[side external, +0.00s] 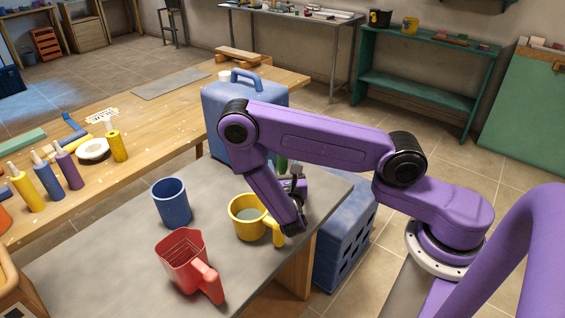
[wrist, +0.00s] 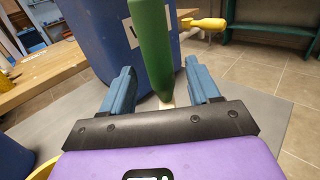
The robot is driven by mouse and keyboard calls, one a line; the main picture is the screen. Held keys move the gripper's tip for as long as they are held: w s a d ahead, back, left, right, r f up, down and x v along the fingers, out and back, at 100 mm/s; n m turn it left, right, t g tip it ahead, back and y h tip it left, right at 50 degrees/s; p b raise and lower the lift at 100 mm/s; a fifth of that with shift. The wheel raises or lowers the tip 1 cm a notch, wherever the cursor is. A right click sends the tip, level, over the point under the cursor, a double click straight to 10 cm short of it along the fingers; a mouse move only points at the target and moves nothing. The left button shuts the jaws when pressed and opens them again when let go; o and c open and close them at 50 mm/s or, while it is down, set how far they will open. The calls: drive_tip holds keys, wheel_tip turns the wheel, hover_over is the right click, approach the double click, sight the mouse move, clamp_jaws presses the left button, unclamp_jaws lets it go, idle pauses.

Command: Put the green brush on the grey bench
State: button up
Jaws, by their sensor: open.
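The green brush shows in the wrist view as a long green shape (wrist: 152,45) standing upright between my fingers, with a pale part at its lower end. In the side view only a small green piece (side external: 282,162) shows behind my gripper (side external: 297,184); the rest is hidden. My gripper (wrist: 158,75) is open, with one blue finger on each side of the green shape and no clear grip on it. The grey bench (side external: 110,262) fills the front of the side view, under my gripper.
A blue case (side external: 222,118) stands just behind my gripper. A yellow mug (side external: 243,229), a blue cup (side external: 171,207) and a red jug (side external: 180,268) stand to its left. A blue crate (side external: 345,245) is beside the bench.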

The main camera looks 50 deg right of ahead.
sight(284, 162)
drive_tip(key=shift+m+g, duration=0.3)
drive_tip(key=v, duration=0.4)
drive_tip(key=shift+s+r, duration=0.2)
drive_tip(key=shift+r, duration=0.15)
drive_tip(key=s+d+r+m+g, duration=0.3)
drive_tip(key=s+r+m+g, duration=0.45)
drive_tip(key=m+g, duration=0.2)
drive_tip(key=s+a+r+m+g+y, duration=0.1)
drive_tip(key=s+a+r+m+y, duration=0.1)
drive_tip(key=s+y, duration=0.4)
drive_tip(key=s+a+r+m+g+y, duration=0.1)
drive_tip(key=s+a+r+y, duration=0.3)
drive_tip(key=s, duration=0.6)
drive_tip(key=a+m+y, duration=0.1)
drive_tip(key=a+y, duration=0.1)
drive_tip(key=y, duration=0.1)
drive_tip(key=shift+w+d+g, duration=0.1)
drive_tip(key=shift+g, duration=0.15)
